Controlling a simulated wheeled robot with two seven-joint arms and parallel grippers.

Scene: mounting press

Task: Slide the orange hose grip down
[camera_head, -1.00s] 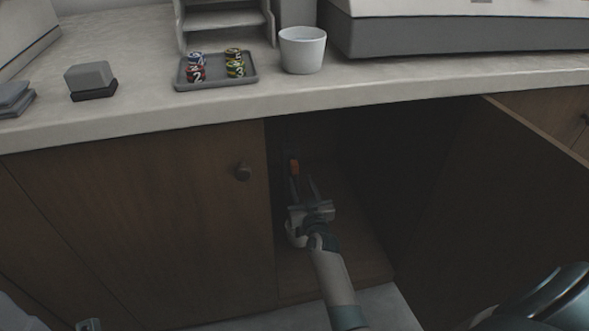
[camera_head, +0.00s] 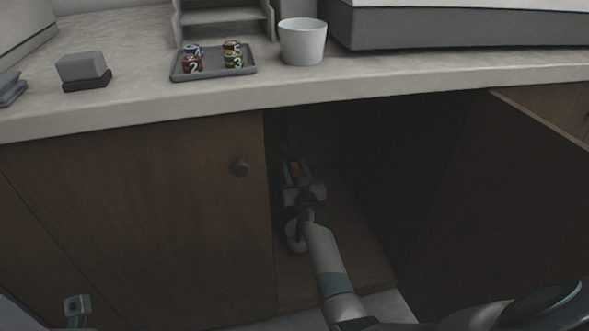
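The orange hose grip (camera_head: 295,168) is a small orange piece inside the dark open cabinet, near the left side of the opening. My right gripper (camera_head: 296,174) reaches into the cabinet, with its fingers pointing inward on either side of the orange grip. The fingers appear apart, and I cannot tell whether they touch the grip. The hose itself is lost in the shadow. Part of my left gripper (camera_head: 77,308) shows at the bottom left, away from the cabinet opening; its fingers are not clear.
The open right door (camera_head: 500,190) stands out on the right. The countertop (camera_head: 130,112) overhangs above, bearing a tray (camera_head: 213,75) of several small cylinders and a white cup (camera_head: 303,42).

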